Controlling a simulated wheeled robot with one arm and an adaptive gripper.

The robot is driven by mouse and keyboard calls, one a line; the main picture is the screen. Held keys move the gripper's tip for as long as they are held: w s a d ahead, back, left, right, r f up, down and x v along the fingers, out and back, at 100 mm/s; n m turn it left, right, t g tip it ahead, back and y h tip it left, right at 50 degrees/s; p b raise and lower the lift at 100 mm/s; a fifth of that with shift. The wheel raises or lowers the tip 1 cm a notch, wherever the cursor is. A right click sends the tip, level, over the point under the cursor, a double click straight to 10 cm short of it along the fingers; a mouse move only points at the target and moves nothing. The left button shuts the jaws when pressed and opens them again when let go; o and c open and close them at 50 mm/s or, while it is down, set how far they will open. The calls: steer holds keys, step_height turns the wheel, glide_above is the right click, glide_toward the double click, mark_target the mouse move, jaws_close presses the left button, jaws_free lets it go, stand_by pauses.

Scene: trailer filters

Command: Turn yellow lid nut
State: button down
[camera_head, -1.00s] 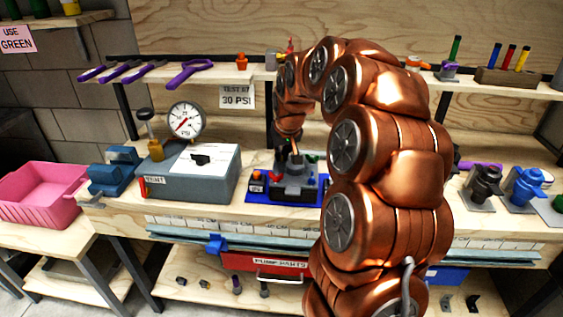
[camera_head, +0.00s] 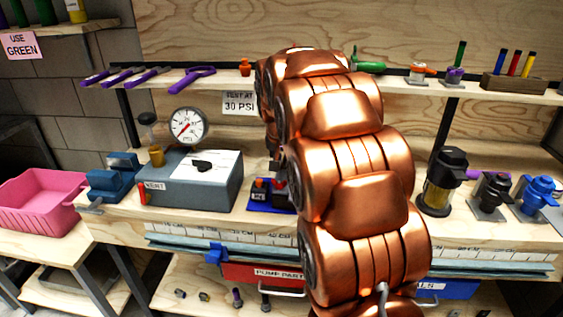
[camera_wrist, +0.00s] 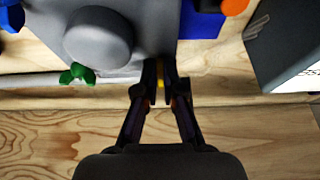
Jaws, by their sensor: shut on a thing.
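In the wrist view my gripper (camera_wrist: 166,78) points at the edge of a grey device, its dark fingers closed on a small yellow piece, the yellow lid nut (camera_wrist: 160,84). Only a sliver of the nut shows between the fingers, so its angle cannot be told. The grey device (camera_wrist: 130,25) has a round dome, and a green wing nut (camera_wrist: 77,74) sits on its near edge left of my gripper. A blue knob (camera_wrist: 10,18) shows at the far left. In the head view my copper arm hides my gripper and most of the device.
A grey gauge box (camera_head: 190,182) stands left of the blue mat (camera_head: 258,207) on the bench; the box also shows in the wrist view (camera_wrist: 285,45). A dark canister (camera_head: 443,180) and black and blue fixtures stand right of my arm. A shelf runs behind.

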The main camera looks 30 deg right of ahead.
steer(key=c, duration=1.3)
jaws_free()
steer(key=shift+r, duration=0.1)
steer(key=v, duration=1.2)
steer(key=shift+a, duration=0.1)
